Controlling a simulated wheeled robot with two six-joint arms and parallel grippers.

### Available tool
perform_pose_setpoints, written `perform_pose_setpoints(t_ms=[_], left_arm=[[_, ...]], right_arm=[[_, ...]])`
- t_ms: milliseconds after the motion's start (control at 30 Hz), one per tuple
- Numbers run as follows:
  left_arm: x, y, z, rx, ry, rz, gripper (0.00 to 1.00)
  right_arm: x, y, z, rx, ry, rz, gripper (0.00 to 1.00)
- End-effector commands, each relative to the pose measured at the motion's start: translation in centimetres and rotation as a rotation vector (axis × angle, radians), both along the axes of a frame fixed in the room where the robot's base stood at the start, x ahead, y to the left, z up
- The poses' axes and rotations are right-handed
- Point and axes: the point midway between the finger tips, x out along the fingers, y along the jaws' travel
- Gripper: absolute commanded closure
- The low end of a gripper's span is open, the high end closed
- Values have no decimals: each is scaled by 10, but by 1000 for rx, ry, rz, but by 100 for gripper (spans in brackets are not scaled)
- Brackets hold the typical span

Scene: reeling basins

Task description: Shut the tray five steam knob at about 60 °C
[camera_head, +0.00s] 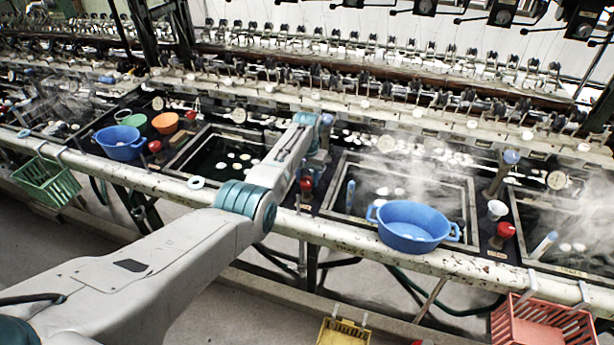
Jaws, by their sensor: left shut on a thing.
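My left arm reaches up from the lower left over the front rail. Its gripper (311,172) points down between two basins, shut on the red knob (306,184); the fingertips are small and partly hidden. The basin (188,172) left of this knob holds dark water with several pale cocoons. The basin (336,205) right of it steams. Round pale dials (239,115) and (386,143) stand behind the basins, too small to read. I cannot read any tray number. My right gripper is out of view.
A blue tub (412,222) sits at the rail in front of the right basin. Another blue tub (120,140) and an orange bowl (166,122) stand left. Another red knob (506,230) is at right. Green (47,183) and red (540,322) baskets hang from the rail (350,232).

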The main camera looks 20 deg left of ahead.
Motion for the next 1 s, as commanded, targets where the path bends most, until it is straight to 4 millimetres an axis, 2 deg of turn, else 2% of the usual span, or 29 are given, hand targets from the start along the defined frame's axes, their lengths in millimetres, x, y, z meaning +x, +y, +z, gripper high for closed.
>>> perform_pose_setpoints(t_ms=[567, 600, 667, 700, 1000], left_arm=[[1, 0, 1, 0, -3, -32, 82], [1, 0, 1, 0, -3, -32, 52], [1, 0, 1, 0, -3, -32, 40], [1, 0, 1, 0, -3, -32, 38], [0, 0, 2, 0, -1, -31, 38]], right_arm=[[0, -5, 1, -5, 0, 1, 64], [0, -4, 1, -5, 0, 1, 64], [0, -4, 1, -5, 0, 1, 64], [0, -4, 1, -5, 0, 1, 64], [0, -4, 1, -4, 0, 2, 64]])
